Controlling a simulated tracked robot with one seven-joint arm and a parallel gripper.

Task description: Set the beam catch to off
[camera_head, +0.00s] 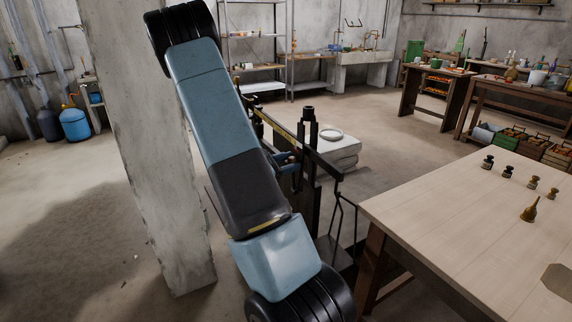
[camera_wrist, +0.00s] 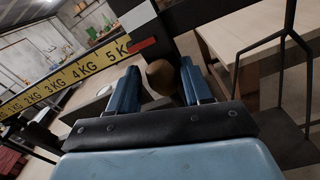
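The beam scale's dark frame (camera_head: 309,150) stands behind my arm in the head view. Its yellow graduated beam (camera_wrist: 75,75) runs across the left of the wrist view, with kilogram marks rising toward its right end. A round brown knob (camera_wrist: 162,78), apparently the catch's handle, is between my fingers; I cannot tell the catch's setting. A white plate and a small red mark (camera_wrist: 141,45) are just above it. My gripper (camera_wrist: 160,88) is open, with a blue finger on each side of the knob and visible gaps. In the head view, my arm hides much of the scale and the knob.
A wooden table (camera_head: 450,220) with several small weights (camera_head: 507,171) stands right of the scale. A concrete pillar (camera_head: 155,150) is close on the left. A pale block (camera_head: 338,152) with a white dish lies behind the scale. Open floor extends beyond.

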